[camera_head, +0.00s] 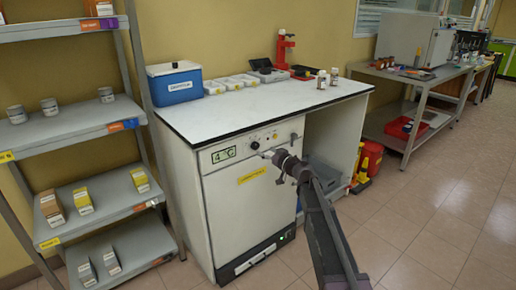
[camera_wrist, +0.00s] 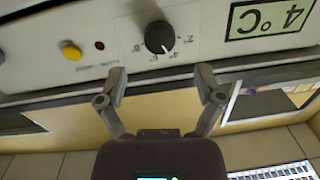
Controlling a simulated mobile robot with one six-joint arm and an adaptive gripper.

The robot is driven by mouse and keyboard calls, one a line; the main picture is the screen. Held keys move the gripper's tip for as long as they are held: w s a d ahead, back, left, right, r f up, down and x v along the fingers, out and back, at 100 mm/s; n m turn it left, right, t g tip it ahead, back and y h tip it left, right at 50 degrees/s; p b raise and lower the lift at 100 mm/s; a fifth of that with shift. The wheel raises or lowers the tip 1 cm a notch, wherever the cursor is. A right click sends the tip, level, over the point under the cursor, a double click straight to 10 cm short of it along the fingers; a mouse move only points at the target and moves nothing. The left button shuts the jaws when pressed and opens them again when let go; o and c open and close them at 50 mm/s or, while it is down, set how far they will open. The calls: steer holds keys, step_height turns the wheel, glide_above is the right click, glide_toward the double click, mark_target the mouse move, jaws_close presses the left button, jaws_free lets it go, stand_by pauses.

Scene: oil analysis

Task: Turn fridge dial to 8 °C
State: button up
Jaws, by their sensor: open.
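The white fridge (camera_head: 246,203) stands under the counter. Its display (camera_head: 223,154) reads 4 °C; the display also shows upside down in the wrist view (camera_wrist: 268,18). The dial (camera_head: 255,145) is a black round knob to the right of the display. In the wrist view the dial (camera_wrist: 159,37) shows a small white pointer mark near its lower edge, with small numbers around it. My gripper (camera_wrist: 160,82) is open and empty. Its two fingertips are apart on either side below the knob in the wrist view, and the knob is not between them.
A yellow button (camera_wrist: 71,51) and a small dark red light (camera_wrist: 99,45) sit beside the dial on the panel. A blue box (camera_head: 174,84) and bottles stand on the counter (camera_head: 240,112). Shelves (camera_head: 75,130) stand at the left. The floor (camera_head: 440,225) at right is clear.

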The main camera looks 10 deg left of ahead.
mark_target(257, 146)
steer(key=shift+x, duration=2.7)
steer(key=c, duration=1.2)
